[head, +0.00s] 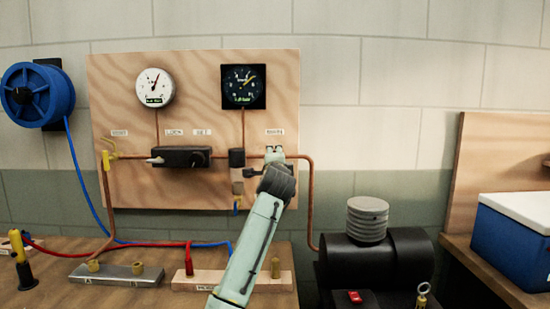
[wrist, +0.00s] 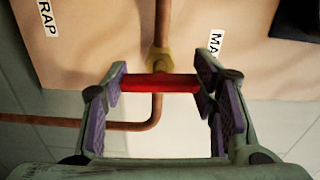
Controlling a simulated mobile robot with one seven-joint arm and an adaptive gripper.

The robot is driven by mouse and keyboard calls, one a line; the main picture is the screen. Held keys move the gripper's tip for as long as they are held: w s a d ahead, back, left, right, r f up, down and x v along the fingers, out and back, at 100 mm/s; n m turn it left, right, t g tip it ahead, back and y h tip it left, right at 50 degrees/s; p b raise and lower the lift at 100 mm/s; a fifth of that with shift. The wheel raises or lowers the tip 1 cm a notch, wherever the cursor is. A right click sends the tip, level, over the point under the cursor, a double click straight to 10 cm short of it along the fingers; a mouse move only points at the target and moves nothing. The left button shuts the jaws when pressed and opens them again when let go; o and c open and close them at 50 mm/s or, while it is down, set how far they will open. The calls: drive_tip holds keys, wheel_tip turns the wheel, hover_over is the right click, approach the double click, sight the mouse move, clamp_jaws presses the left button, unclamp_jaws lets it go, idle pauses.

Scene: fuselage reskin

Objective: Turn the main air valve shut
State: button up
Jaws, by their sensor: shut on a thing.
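The main air valve has a brass body (wrist: 160,62) on a copper pipe in the wrist view. Its red handle (wrist: 161,83) lies straight across the pipe, at right angles to it. My gripper (wrist: 163,90) is closed on the handle, one purple-padded finger at each end of it. In the head view my gripper (head: 273,155) reaches the right part of the plywood board, just below a small label, and hides the valve there.
The plywood board (head: 200,75) carries a white gauge (head: 155,87), a black gauge (head: 243,87) and a black regulator (head: 182,157). The copper pipe (head: 311,200) bends down right of my gripper. A black compressor (head: 400,255) stands at lower right.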

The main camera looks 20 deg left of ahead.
drive_tip(key=shift+m, duration=0.4)
drive_tip(key=o, duration=1.2)
drive_tip(key=shift+c, duration=0.2)
drive_tip(key=v, duration=1.2)
